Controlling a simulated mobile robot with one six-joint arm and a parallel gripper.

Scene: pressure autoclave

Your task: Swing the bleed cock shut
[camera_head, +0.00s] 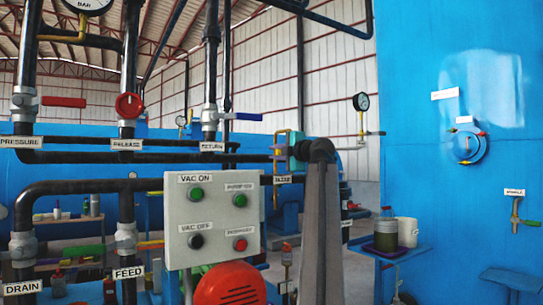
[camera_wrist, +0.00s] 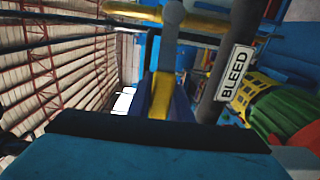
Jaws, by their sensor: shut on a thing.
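The bleed cock is on a dark pipe whose white BLEED label (camera_wrist: 235,73) shows in the wrist view; the label is small in the head view (camera_head: 283,179). Its yellow lever (camera_wrist: 163,92) runs down between my fingers in the wrist view. My gripper (camera_wrist: 162,100) is shut on this lever. In the head view my gripper (camera_head: 287,150) is at the end of my arm, just above the label. My wrist and fingers hide most of the cock there, so its exact angle cannot be told.
A grey control box (camera_head: 212,220) with several buttons stands left of my arm, above a red round part (camera_head: 230,285). Labelled pipes with red and blue valve levers fill the left. A blue wall (camera_head: 440,190) rises on the right, with a shelf holding a jar (camera_head: 386,235).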

